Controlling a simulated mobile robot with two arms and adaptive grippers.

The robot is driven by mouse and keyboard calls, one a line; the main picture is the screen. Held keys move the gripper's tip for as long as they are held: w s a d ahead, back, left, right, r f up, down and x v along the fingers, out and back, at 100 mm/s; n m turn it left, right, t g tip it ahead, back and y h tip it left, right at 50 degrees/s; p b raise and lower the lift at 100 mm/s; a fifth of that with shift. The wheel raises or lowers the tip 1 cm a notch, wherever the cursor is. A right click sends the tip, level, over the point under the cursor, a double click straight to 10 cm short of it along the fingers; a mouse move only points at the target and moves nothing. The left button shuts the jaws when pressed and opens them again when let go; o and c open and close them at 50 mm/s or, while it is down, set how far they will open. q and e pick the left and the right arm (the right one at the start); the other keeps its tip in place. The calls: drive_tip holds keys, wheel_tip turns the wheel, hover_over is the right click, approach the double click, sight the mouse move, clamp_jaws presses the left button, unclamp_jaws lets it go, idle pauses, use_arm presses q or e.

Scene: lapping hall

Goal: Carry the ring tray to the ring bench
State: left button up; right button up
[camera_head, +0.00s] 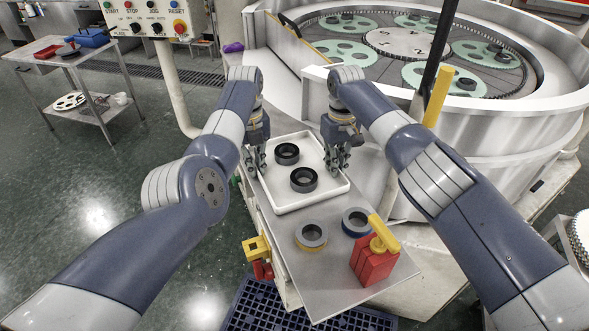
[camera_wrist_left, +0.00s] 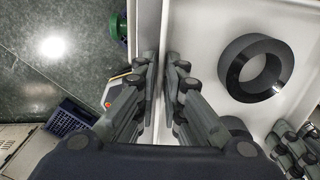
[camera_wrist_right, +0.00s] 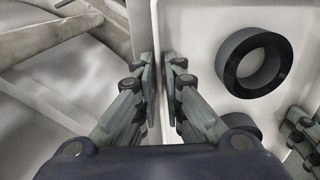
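The white ring tray (camera_head: 322,197) sits at the far end of a metal side table (camera_head: 320,245), beside the big lapping machine. Two dark rings lie in it, a farther ring (camera_head: 287,148) and a nearer ring (camera_head: 303,186). My left gripper (camera_head: 256,165) is at the tray's left wall, one finger on each side, closed on it; the left wrist view also shows this grip (camera_wrist_left: 162,75). My right gripper (camera_head: 337,160) is closed the same way on the right wall, also in the right wrist view (camera_wrist_right: 159,75). Whether the tray touches the table is unclear. I cannot tell which surface is the ring bench.
Two rings, one yellow-banded (camera_head: 310,243) and one blue-banded (camera_head: 357,222), and a red-and-yellow tool (camera_head: 374,258) lie on the table's near part. A blue grate (camera_head: 260,310) is below. The lapping machine (camera_head: 495,130) blocks the right. A cart (camera_head: 75,62) stands far left across open floor.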

use_arm(q)
clamp_jaws()
use_arm(e)
clamp_jaws()
use_arm(q)
drive_tip(key=shift+r, duration=0.25)
use_arm(e)
drive_tip(key=shift+r, duration=0.25)
